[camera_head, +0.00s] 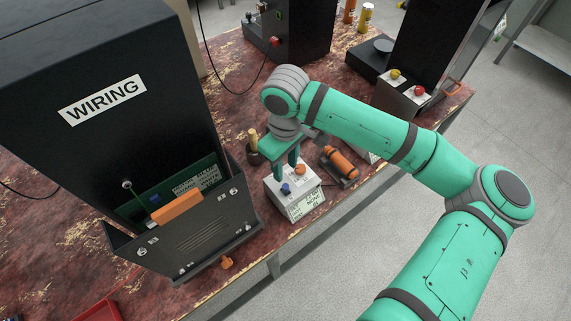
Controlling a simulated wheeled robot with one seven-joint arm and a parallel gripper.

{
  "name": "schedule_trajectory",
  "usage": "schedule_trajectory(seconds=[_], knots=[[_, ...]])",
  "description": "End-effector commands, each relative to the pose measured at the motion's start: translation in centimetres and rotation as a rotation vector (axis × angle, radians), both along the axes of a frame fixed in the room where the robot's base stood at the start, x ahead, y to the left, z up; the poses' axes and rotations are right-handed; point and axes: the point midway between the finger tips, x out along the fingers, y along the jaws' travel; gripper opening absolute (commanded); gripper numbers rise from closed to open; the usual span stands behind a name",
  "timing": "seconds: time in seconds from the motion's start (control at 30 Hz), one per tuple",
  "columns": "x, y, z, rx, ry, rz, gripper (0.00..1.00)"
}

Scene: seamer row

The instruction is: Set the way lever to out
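My gripper (287,171) points down over a small white control box (306,205) near the table's front edge. Its two green fingers show a gap between them, and nothing is seen held. A blue knob (286,189) and an orange knob (300,169) stand on the box top, close by the fingertips. The box front carries a printed label too small to read. I cannot tell which part is the way lever, or whether a finger touches either knob.
An orange cylinder on a stand (340,162) is right of the box. A dark cup with a wooden handle (254,147) stands behind. Bare floor (350,240) lies in front.

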Motion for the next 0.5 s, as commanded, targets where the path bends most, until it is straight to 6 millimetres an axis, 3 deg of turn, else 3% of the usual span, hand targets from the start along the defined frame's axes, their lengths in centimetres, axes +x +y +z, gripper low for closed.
schedule_trajectory(seconds=[0.17, 0.5], knots=[[0.0, -0.1, -0.9, -0.002, 0.002, -0.002, 0.36], [-0.1, -0.4, -6.5, -0.002, 0.003, -0.007, 0.36]])
